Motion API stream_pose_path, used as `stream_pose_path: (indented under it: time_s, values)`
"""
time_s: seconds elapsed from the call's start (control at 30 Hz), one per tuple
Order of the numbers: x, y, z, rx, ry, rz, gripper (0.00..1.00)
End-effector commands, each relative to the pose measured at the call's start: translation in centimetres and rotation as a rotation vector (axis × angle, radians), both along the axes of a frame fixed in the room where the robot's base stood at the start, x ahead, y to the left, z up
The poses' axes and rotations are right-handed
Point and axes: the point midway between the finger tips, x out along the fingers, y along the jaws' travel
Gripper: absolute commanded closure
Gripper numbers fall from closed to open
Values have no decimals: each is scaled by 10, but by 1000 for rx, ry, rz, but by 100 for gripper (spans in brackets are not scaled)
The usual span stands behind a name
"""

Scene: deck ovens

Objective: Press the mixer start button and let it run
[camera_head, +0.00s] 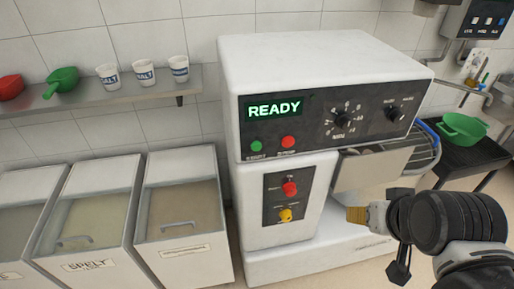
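The white mixer (325,60) stands in the middle, its dark control panel facing me. A green button (256,146) sits at the panel's lower left, with a label below it too small to read surely. A red button (288,142) is to its right. The display (274,109) reads READY in green. My gripper (376,216) is at the lower right, in front of the mixer's lower body and well to the right of and below the green button. A tan, blocky piece shows at its tip; I cannot tell whether it is a fingertip or something held.
Dials (342,119) fill the panel's right side. A red knob (290,188) and a yellow knob (285,215) are on the lower column. Flour bins (180,215) stand left, below a shelf (130,113) with cups and scoops.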

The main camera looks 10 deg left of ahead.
Motion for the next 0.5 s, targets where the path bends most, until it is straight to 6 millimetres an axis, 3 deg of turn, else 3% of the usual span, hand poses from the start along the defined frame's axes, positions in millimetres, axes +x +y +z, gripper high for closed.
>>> stream_pose_path:
  time_s: [0.03,0.1,0.5]
  values:
    - [0,0,0,0,0,0,77]
    - [0,0,0,0,0,0,98]
    - [0,0,0,0,0,0,100]
